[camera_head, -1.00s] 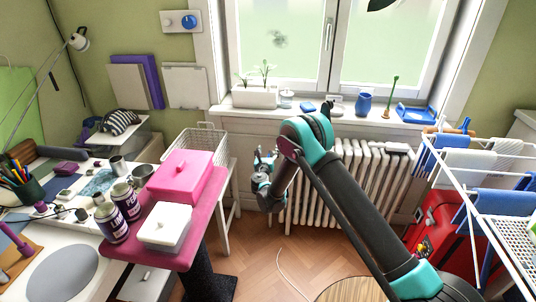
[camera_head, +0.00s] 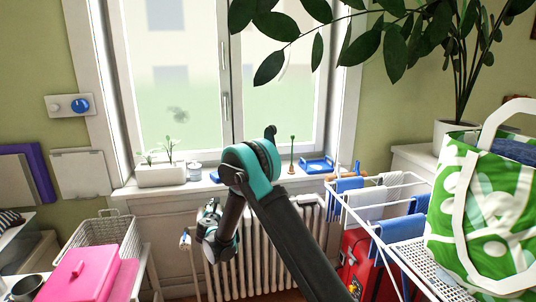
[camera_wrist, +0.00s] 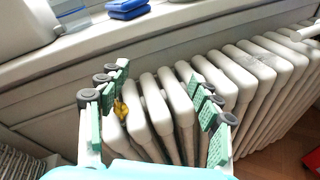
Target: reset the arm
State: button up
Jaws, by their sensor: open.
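My dark grey and teal arm reaches up and bends down in front of the white radiator (camera_head: 262,262). My gripper (camera_head: 186,240) hangs at its end, left of the radiator, and is small in the head view. In the wrist view my gripper (camera_wrist: 160,80) has its two green-padded fingers wide apart. Nothing is held between them; the radiator (camera_wrist: 185,105) shows behind. A small yellow item (camera_wrist: 120,110) shows beside the left finger; I cannot tell what it is.
A windowsill (camera_head: 120,192) with a white planter (camera_head: 162,174) runs above the radiator. A drying rack (camera_head: 350,212) with blue cloths and a green-white bag (camera_head: 490,215) stand right. A wire basket (camera_head: 105,235) and pink box (camera_head: 80,275) are at lower left.

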jog(key=s+d+r+m+g+h, duration=0.1)
jog(key=d+r+m, duration=0.25)
jog(key=d, duration=0.45)
jog(key=s+d+r+m+g+h, duration=0.2)
jog(key=d+m, duration=0.2)
jog(key=d, duration=0.5)
jog(key=s+d+r+m+g, duration=0.25)
jog(key=s+d+m, duration=0.7)
jog(key=d, duration=0.55)
jog(key=s+d+f+m+g+y, duration=0.1)
jog(key=s+d+f+m+g, duration=0.1)
jog(key=s, duration=0.8)
jog(key=s+d+f+m+g+y, duration=0.1)
jog(key=s+d+f+m+g, duration=0.1)
jog(key=s+d+m, duration=0.2)
jog(key=s+d+f+m+g+y, duration=0.1)
jog(key=s+m, duration=0.7)
jog(key=s, duration=0.9)
jog(key=shift+s+d+f+g, duration=0.2)
jog(key=shift+d+f+g, duration=0.3)
jog(key=shift+d, duration=0.65)
